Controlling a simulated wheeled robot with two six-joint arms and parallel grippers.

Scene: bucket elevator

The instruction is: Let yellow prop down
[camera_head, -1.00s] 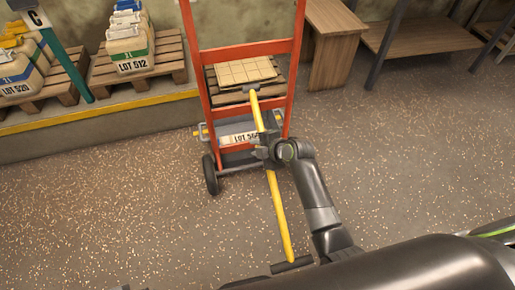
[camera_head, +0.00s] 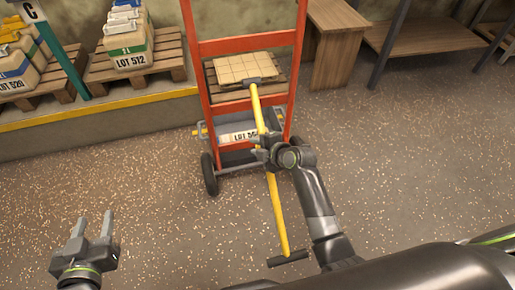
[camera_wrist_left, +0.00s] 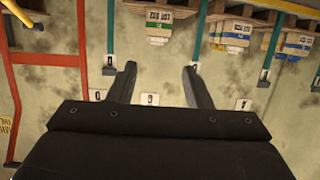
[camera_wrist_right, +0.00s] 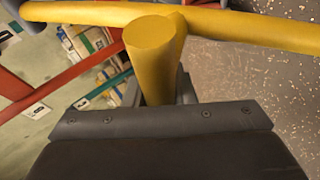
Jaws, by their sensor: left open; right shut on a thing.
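The yellow prop (camera_head: 276,205) is a long yellow bar with a dark crosspiece at each end. It slants in front of the orange hand truck (camera_head: 248,48) in the head view. My right gripper (camera_head: 266,150) is shut on the prop around its middle. In the right wrist view the yellow prop (camera_wrist_right: 150,48) shows close up, with a stub between the fingers and the bar crossing above. Whether the prop's lower end touches the floor cannot be told. My left gripper (camera_head: 93,226) is open and empty at the lower left; its fingers (camera_wrist_left: 158,85) are apart in the left wrist view.
Pallets of sacks (camera_head: 128,38) are on a yellow-edged ledge at left. A wooden bench (camera_head: 335,45) stands at right. The speckled floor (camera_head: 400,150) is clear.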

